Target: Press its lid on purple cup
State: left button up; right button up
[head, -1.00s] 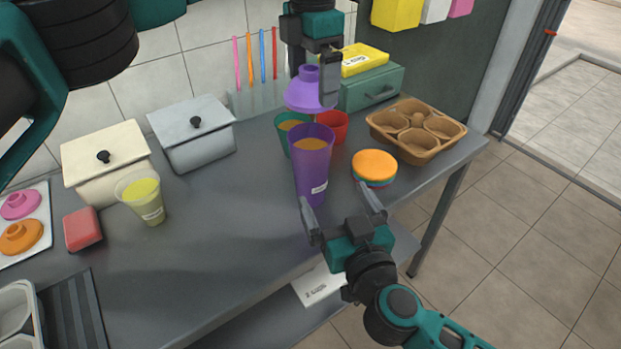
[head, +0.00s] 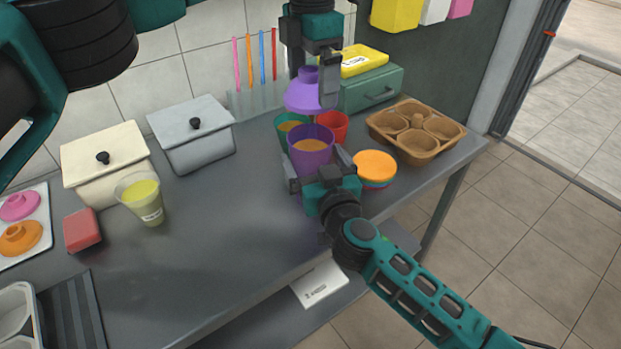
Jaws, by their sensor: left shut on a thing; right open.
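The purple cup (head: 311,143) stands upright on the grey table with orange-brown liquid inside and no lid on it. My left gripper (head: 316,97) is shut on the purple lid (head: 304,92) and holds it above and slightly behind the cup's rim. My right gripper (head: 317,172) is open, with its fingers on either side of the cup's body. Its palm hides the lower part of the cup. I cannot tell whether the fingers touch the cup.
Behind the purple cup stand a green cup (head: 289,127) and a red cup (head: 333,125). A stack of round lids (head: 375,168) sits to the right, with a brown cup carrier (head: 448,143) beyond it. A yellow-filled clear cup (head: 143,205) stands left. The table's left middle is clear.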

jog(key=shift+w+a, duration=0.1)
jog(key=shift+w, duration=0.3)
jog(key=c, duration=1.3)
pick_arm(q)
jog(key=shift+f, duration=2.5)
